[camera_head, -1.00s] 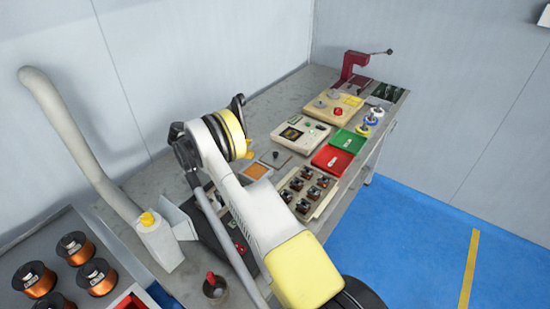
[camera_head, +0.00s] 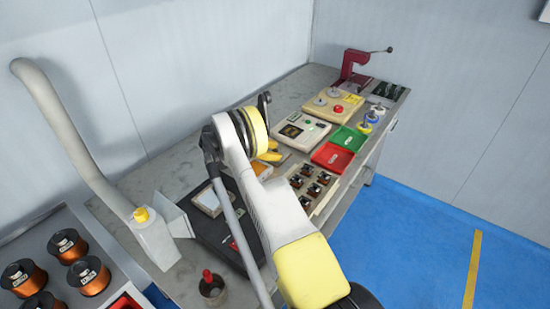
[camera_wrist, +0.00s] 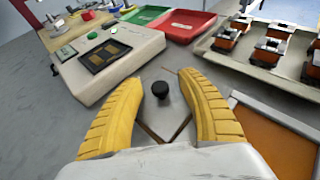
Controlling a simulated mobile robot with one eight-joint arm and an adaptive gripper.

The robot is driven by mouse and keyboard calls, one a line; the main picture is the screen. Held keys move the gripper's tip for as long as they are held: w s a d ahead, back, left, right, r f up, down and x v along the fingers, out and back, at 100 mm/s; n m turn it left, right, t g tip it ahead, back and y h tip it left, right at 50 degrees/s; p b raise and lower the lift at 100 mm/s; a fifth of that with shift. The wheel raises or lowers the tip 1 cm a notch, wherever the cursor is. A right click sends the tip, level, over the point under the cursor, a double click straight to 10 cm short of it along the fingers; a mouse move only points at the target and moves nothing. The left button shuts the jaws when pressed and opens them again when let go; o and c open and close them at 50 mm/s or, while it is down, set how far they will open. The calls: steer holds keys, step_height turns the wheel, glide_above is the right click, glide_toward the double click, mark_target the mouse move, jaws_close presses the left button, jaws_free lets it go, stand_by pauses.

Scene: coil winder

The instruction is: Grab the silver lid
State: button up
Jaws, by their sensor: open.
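The silver lid (camera_wrist: 162,123) is a flat grey square plate with a black knob (camera_wrist: 161,90) at its middle. In the wrist view it lies between the two yellow fingers of my gripper (camera_wrist: 160,82), which is open with the fingers on either side of the knob. The fingers are apart from the knob; their height above the plate is hard to tell. In the head view my gripper (camera_head: 270,152) is beyond my arm's yellow-ringed wrist, and the lid is largely hidden behind it.
A beige tester box (camera_wrist: 107,62) stands just beyond the left finger. An orange-filled, pale-framed tray (camera_wrist: 272,140) lies close to the right finger. A tray of small coils (camera_wrist: 240,62), a red bin (camera_wrist: 185,25) and a green bin (camera_wrist: 145,15) are beyond.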

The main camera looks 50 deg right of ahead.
steer(key=shift+r, duration=0.1)
jaws_close()
